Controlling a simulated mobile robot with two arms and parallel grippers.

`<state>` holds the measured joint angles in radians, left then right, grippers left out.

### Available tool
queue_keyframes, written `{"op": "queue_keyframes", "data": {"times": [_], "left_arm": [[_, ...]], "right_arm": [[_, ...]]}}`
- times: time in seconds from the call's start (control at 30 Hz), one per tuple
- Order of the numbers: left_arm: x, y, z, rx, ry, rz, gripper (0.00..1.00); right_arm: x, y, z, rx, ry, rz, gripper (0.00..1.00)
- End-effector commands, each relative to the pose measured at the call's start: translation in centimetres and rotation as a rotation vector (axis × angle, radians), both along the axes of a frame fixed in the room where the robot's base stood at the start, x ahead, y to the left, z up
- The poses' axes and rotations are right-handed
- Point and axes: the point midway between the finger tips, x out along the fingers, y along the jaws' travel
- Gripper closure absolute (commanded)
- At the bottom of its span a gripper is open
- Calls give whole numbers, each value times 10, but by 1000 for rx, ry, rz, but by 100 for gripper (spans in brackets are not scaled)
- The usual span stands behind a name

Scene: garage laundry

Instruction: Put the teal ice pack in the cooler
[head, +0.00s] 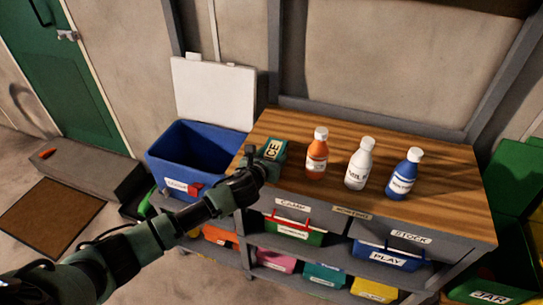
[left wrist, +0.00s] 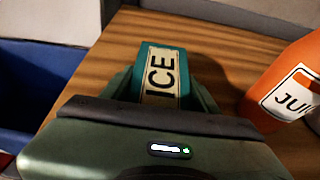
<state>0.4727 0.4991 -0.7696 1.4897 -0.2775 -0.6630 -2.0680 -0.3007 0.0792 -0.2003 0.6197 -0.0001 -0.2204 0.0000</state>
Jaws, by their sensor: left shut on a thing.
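The teal ice pack (head: 277,148) has a pale label reading ICE and is at the left end of the wooden bench top. It also shows in the left wrist view (left wrist: 163,77), between the fingers of my left gripper (left wrist: 160,95). In the head view my left gripper (head: 262,158) is shut on the ice pack at the bench's left edge. I cannot tell whether the pack touches the wood. The blue cooler (head: 197,148) stands open just left of the bench, its white lid (head: 213,92) raised behind it. My right gripper is not in view.
An orange bottle (head: 317,155), a white bottle (head: 359,165) and a blue bottle (head: 404,175) stand right of the ice pack on the wooden bench (head: 450,195). Shelves below hold several coloured bins. A green container (head: 515,180) is at the far right.

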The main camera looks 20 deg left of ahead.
Motion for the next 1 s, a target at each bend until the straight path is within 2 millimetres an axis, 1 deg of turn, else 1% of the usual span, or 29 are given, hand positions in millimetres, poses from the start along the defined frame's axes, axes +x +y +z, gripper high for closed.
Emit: {"op": "queue_keyframes", "data": {"times": [0.1, 0.2, 0.23, 0.27, 0.3, 0.57, 0.7, 0.77, 0.87, 1.0], "left_arm": [[1, 0, 2, 0, -3, -1, 94], [1, 0, -2, 0, -2, 0, 94], [0, 0, -3, 0, 0, 0, 37], [0, 0, -2, 0, 0, 0, 29], [0, 0, -2, 0, 0, 0, 18], [0, 0, -2, 0, 0, 0, 18], [-1, 0, 2, 0, 0, -1, 18], [-7, 0, 3, 1, 0, -1, 18], [-22, 1, 10, 1, -1, -3, 18], [-50, 2, 21, 1, 0, -3, 18]], "right_arm": [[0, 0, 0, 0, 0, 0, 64], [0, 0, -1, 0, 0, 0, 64], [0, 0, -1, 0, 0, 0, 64], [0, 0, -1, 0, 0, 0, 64], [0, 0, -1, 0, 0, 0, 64], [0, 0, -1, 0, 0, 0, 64], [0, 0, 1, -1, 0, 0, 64], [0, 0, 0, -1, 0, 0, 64], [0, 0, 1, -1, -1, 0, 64], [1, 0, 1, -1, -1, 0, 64]]}}
